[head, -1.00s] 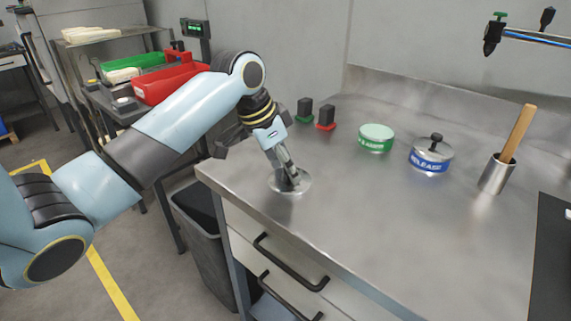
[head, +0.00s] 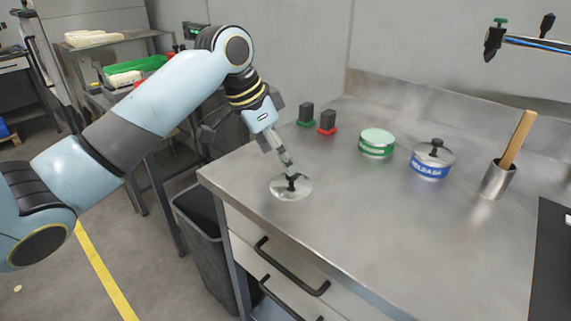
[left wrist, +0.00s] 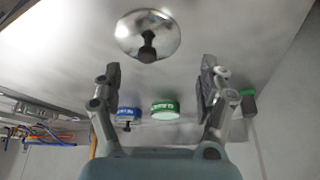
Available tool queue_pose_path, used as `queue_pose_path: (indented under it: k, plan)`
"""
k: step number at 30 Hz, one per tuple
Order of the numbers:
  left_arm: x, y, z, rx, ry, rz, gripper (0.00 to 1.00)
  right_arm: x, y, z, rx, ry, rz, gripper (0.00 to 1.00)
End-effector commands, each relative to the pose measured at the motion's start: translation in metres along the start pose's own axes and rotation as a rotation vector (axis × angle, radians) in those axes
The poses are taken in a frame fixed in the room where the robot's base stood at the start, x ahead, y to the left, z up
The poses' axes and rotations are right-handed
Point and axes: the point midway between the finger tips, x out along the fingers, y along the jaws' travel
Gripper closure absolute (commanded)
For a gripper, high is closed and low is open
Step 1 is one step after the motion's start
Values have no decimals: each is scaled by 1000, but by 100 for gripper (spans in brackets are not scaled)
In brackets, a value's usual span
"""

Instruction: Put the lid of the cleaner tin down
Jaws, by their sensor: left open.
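The lid (head: 291,188), a shiny round metal disc with a dark knob, lies on the steel worktop near its left front corner. It also shows in the left wrist view (left wrist: 135,36), ahead of the fingers. My left gripper (head: 285,160) is just above the lid's knob, apart from it; in the left wrist view (left wrist: 160,85) its fingers are spread wide with nothing between them. The green-labelled cleaner tin (head: 376,143) stands further back on the worktop and also shows in the left wrist view (left wrist: 165,109). My right gripper is in neither view.
A blue-labelled release tin (head: 432,159) with its knobbed lid on stands right of the cleaner tin. A metal cup (head: 498,178) holds a wooden handle. Red (head: 327,122) and green (head: 306,114) blocks stand at the back left. The worktop's middle is clear.

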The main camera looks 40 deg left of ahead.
Motion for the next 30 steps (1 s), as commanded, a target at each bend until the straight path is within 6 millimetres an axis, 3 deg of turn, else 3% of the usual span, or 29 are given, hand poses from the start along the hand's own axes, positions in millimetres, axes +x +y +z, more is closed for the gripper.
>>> queue_pose_path:
  k: [3,10,30]
  plan:
    - [-29,-1,0,3,-1,-4,24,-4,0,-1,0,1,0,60]
    - [-63,-1,0,1,0,-2,24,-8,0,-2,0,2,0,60]
    - [-69,0,0,-1,-1,1,24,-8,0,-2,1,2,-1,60]
